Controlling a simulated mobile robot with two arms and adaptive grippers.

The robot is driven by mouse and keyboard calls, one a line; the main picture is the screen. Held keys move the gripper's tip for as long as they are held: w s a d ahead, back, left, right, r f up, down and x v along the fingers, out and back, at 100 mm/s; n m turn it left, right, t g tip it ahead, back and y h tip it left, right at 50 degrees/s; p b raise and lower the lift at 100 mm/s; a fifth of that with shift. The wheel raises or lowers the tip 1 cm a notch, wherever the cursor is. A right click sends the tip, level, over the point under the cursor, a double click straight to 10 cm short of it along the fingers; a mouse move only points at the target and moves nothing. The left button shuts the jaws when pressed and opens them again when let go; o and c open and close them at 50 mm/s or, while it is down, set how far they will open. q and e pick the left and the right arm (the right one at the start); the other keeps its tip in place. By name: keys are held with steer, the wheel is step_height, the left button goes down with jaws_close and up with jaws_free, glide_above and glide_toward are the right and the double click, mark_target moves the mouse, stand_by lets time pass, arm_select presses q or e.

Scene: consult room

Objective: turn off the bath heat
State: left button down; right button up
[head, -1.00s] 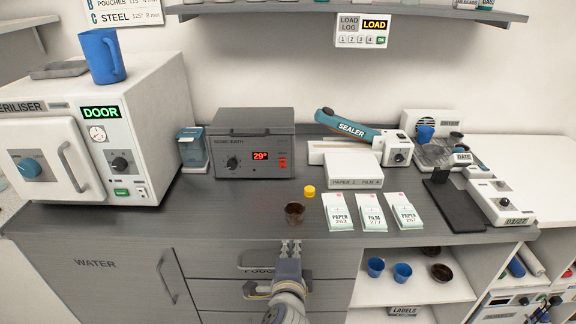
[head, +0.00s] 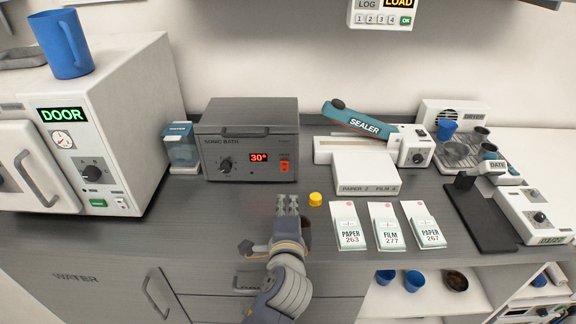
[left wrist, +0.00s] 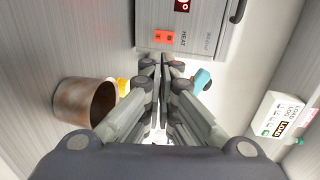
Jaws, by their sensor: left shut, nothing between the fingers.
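The sonic bath (head: 248,140) is a grey lidded box at the back of the counter, with a knob (head: 225,165) and a red display reading 30°. Its red heat switch (head: 285,167) is right of the display; in the left wrist view the red switch (left wrist: 167,37) shows beside the word HEAT, beyond the fingertips. My left gripper (head: 287,203) is shut and empty, over the front of the counter, below and apart from the bath. It also shows in the left wrist view (left wrist: 162,62). My right gripper is not in view.
A brown cup (left wrist: 85,101) stands close beside my left gripper; a yellow cap (head: 315,199) is just right of it. Labelled pouch packs (head: 347,226) lie to the right. A sealer (head: 365,122) stands behind them. A sterilizer (head: 100,130) is at left.

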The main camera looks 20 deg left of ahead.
arm_select(q)
steer(key=shift+s+d+r, duration=0.1)
steer(key=shift+s+r, duration=0.05)
steer(key=shift+s, duration=0.1)
steer(key=shift+w, duration=0.35)
steer(key=p, duration=0.2)
glide_toward(288, 165)
steer(key=shift+w+f, duration=0.55)
steer(key=shift+f, duration=0.15)
steer(key=x, duration=0.4)
steer(key=shift+r, duration=0.4)
steer(key=shift+w+a+p, duration=0.3)
steer(key=shift+w, duration=0.45)
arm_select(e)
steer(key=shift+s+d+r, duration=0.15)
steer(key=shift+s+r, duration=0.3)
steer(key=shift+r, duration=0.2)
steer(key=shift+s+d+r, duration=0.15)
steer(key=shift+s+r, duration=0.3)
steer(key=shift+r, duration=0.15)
